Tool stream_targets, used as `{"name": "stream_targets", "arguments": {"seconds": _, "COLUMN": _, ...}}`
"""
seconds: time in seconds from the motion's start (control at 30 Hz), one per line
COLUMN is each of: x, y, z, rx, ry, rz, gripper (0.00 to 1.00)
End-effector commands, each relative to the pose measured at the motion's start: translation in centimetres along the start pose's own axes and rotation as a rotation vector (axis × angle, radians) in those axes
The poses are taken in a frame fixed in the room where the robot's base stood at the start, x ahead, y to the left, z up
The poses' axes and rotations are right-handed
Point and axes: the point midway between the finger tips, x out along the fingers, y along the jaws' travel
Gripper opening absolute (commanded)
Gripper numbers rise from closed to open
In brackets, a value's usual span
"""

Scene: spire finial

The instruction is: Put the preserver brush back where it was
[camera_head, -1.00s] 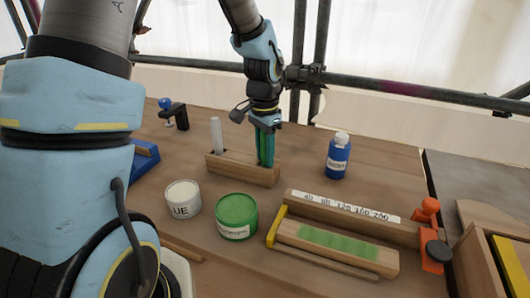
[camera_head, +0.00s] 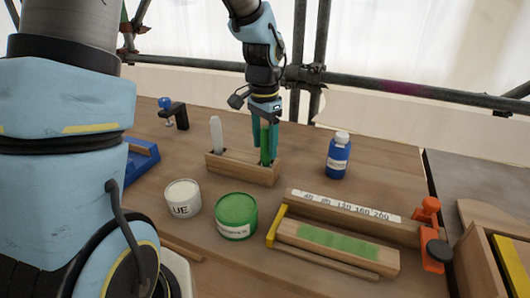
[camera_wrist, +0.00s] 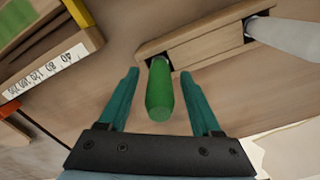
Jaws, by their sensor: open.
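The preserver brush appears to be the green-handled tool (camera_head: 266,143). It stands upright in the right slot of a wooden holder block (camera_head: 236,172), and its lower part is hidden inside the block. My gripper (camera_head: 264,133) is open at the green handle, with teal fingers. In the wrist view the green handle (camera_wrist: 160,92) lies between the spread fingers (camera_wrist: 166,88), with a gap on each side. A light grey handle (camera_head: 216,134) stands in the left slot of the holder; it also shows in the wrist view (camera_wrist: 285,36).
In front of the holder stand a white tin (camera_head: 183,198) and a green tin (camera_head: 236,217). A blue bottle (camera_head: 338,156) stands to the right. A numbered wooden rack (camera_head: 345,214) and a green-marked wood piece (camera_head: 335,243) lie at front right. Table between holder and bottle is clear.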

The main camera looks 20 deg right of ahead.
Motion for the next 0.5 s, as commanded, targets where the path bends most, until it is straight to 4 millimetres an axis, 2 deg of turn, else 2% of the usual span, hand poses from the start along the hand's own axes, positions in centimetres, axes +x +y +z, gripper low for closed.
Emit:
{"name": "stream_targets", "arguments": {"seconds": 0.1, "x": -2.7, "y": -0.1, "z": -0.1, "rx": 0.0, "ry": 0.006, "rz": -0.004, "gripper": 0.66}}
{"name": "stream_targets", "arguments": {"seconds": 0.3, "x": -6.5, "y": -0.1, "z": -0.1, "rx": 0.0, "ry": 0.004, "rz": -0.003, "gripper": 0.66}}
{"name": "stream_targets", "arguments": {"seconds": 0.5, "x": -8.7, "y": 0.0, "z": -0.1, "rx": 0.0, "ry": 0.002, "rz": -0.001, "gripper": 0.66}}
